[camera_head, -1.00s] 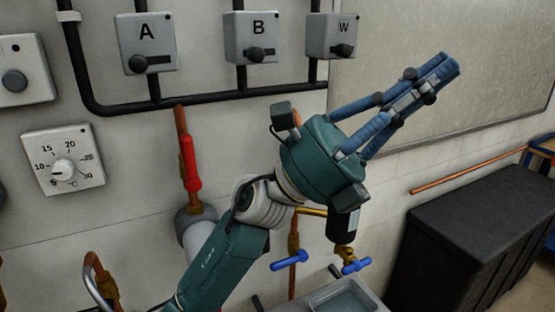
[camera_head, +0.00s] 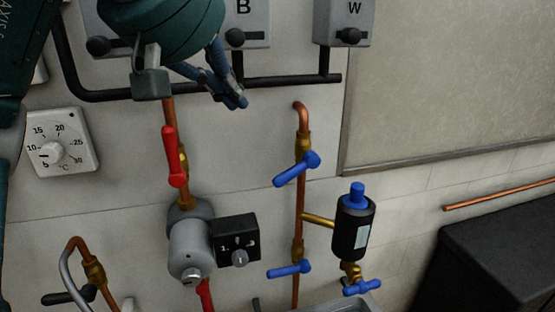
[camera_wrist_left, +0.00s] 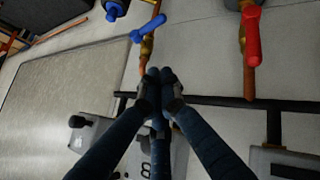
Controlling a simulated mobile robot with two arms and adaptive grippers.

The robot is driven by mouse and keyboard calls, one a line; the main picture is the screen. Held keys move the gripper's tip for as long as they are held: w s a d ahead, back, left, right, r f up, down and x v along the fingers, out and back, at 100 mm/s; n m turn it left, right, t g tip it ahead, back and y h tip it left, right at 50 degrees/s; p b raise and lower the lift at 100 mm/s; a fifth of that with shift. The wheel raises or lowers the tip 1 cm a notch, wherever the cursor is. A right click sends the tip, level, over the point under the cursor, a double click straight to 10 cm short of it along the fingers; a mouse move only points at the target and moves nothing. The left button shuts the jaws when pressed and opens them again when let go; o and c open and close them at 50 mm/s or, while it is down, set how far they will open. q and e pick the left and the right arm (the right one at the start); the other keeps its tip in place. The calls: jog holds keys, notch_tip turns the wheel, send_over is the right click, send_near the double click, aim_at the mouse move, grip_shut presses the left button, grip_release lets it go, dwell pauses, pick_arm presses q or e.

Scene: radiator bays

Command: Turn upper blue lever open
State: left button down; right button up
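The upper blue lever (camera_head: 296,170) sits on a brass valve of a vertical copper pipe in the head view. Its handle slants across the pipe, lower at its left end. It also shows near the top of the left wrist view (camera_wrist_left: 149,28). My left gripper (camera_head: 236,103) is up and to the left of the lever, in front of the wall and the black pipe, apart from the lever. Its fingertips are together and empty in the left wrist view (camera_wrist_left: 160,77). My right gripper is not in view.
A lower blue lever (camera_head: 289,269) is on the same pipe. A black cylinder with a blue cap (camera_head: 354,226) stands to the right. A red lever (camera_head: 171,157) and a grey pump (camera_head: 190,245) are to the left. Wall space around the upper lever's right is clear.

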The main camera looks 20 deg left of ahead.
pick_arm(q)
jog(key=p, duration=0.2)
send_over(276, 178)
jog(key=f, duration=1.6)
jog(key=shift+s+a+f, duration=0.1)
jog(key=shift+a+f, duration=0.1)
jog(key=shift+f, duration=0.1)
jog(key=shift+d+f, duration=0.3)
jog(key=shift+f, duration=0.2)
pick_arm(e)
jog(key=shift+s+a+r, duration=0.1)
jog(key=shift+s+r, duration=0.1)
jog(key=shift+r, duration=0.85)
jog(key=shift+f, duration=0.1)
